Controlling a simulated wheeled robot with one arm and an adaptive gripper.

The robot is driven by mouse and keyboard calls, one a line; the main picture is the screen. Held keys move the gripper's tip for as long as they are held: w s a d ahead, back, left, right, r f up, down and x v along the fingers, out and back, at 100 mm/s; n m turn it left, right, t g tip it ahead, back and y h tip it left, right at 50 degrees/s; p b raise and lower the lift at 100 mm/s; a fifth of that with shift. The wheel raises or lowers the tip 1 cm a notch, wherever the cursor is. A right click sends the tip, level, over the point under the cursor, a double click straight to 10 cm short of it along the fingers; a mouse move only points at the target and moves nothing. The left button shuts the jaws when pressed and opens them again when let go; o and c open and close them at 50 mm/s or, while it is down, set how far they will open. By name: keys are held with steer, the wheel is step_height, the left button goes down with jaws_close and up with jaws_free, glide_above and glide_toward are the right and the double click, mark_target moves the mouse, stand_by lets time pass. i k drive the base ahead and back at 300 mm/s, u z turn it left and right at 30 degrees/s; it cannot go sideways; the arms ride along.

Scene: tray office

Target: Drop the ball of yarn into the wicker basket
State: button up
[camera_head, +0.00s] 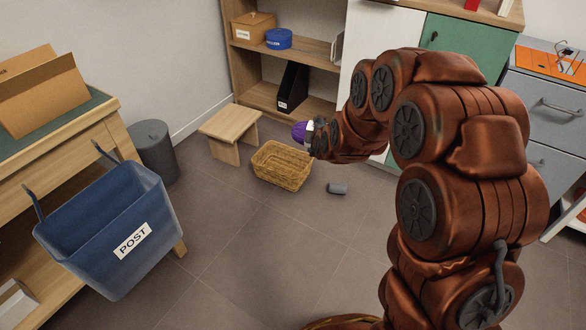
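The wicker basket (283,176) stands on the floor in the middle of the head view, beside the small wooden stool. Its visible inside looks empty. My arm reaches from the right toward the far shelf. A purple ball of yarn (299,132) shows at the tip of my gripper (308,135), which appears shut on it. In the picture the yarn lies just above the basket's far right edge. Its exact height and depth over the basket cannot be told. Most of the gripper is small and partly hidden by my wrist.
A wooden stool (231,129) stands left of the basket, a grey bin (154,147) farther left. A blue POST tub (112,225) is at the front left. A small grey cylinder (338,188) lies on the floor right of the basket. The floor in front is clear.

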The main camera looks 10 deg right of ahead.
mark_target(282, 171)
steer(key=u, duration=0.05)
steer(key=k, duration=0.3)
steer(key=z, duration=0.55)
steer(key=i, duration=1.6)
steer(key=u, duration=2.2)
